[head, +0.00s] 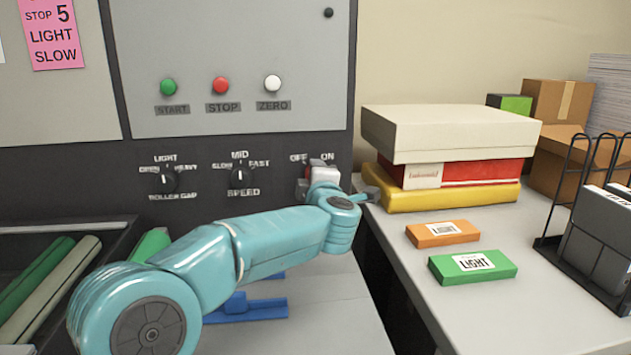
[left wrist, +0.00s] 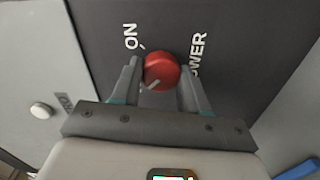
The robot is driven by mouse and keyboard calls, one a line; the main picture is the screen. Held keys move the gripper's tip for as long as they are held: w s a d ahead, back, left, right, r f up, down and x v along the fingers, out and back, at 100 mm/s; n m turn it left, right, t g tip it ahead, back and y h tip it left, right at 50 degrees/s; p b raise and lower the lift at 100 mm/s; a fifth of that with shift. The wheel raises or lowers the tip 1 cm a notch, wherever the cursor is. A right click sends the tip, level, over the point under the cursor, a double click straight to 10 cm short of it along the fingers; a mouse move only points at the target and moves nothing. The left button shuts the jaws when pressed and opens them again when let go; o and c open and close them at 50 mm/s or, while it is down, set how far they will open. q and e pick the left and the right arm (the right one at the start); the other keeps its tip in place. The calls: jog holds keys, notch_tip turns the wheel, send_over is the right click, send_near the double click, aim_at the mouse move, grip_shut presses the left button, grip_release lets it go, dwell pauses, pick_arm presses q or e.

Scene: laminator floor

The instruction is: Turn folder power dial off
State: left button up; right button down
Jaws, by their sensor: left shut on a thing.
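The red power dial (left wrist: 162,69) sits on the dark panel between the two fingers of my left gripper (left wrist: 162,85), which is shut on it. Its white pointer mark faces the lower left in the left wrist view, away from the ON label (left wrist: 130,36). The POWER label (left wrist: 198,55) is partly covered by a finger. In the head view my left gripper (head: 318,174) is at the panel's right end, hiding most of the dial. The OFF label (head: 298,158) is partly visible there. My right gripper is not in view.
The speed dial (head: 240,176) and roller gap dial (head: 162,180) are left of my gripper. Start, stop and zero buttons (head: 272,83) are above. Stacked boxes (head: 450,135) and light packs (head: 473,265) lie on the right table; a wire rack (head: 545,250) stands at its edge.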

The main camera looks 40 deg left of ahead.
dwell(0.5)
pick_arm(q)
jog(key=o, duration=1)
jog(key=shift+o, duration=0.2)
jog(key=shift+s, duration=0.1)
jog(key=v, duration=1.6)
jog(key=shift+d, duration=0.2)
